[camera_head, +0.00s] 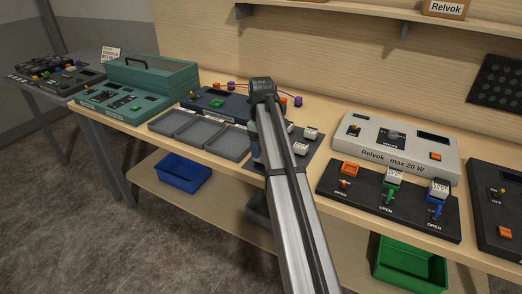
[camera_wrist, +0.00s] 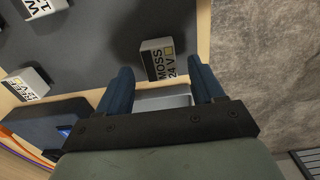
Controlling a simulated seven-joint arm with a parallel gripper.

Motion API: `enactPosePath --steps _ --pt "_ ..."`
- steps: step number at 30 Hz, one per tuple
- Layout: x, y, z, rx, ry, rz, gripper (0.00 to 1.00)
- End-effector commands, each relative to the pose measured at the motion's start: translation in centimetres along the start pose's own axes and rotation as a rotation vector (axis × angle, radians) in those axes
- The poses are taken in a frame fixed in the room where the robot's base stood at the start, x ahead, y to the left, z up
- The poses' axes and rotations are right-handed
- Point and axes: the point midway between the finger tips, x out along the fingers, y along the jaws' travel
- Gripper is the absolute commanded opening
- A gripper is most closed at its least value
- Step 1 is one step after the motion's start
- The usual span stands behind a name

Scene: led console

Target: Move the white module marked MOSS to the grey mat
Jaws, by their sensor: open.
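The white module marked MOSS 24 V (camera_wrist: 158,60) is in the wrist view, on a dark grey mat (camera_wrist: 95,45) close to the mat's edge. My gripper (camera_wrist: 160,74) is open, its two dark blue fingers apart. In the picture the module shows just beyond and between the fingertips. The fingers do not hold it, and I cannot tell the height gap. In the head view the mat (camera_head: 287,163) is partly behind my arm. My fingers and the MOSS module are hidden or cannot be made out there.
Two other white modules (camera_wrist: 27,86) (camera_wrist: 44,7) sit on the mat. Grey trays (camera_head: 225,143) and a navy console (camera_head: 218,102) stand left of my arm. A light console (camera_head: 400,148) and a black switch panel (camera_head: 388,204) stand right. The bench's front edge is close by.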

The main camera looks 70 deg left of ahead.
Motion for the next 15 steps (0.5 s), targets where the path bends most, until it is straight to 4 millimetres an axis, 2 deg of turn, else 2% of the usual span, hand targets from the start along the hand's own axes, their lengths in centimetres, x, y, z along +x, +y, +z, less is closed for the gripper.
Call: enactPosePath --steps 9,15 --pt "-6.1 0.1 -0.1 0.0 0.001 0.001 0.67" --pt "-8.6 0.1 -0.1 0.0 0.001 0.001 0.67"
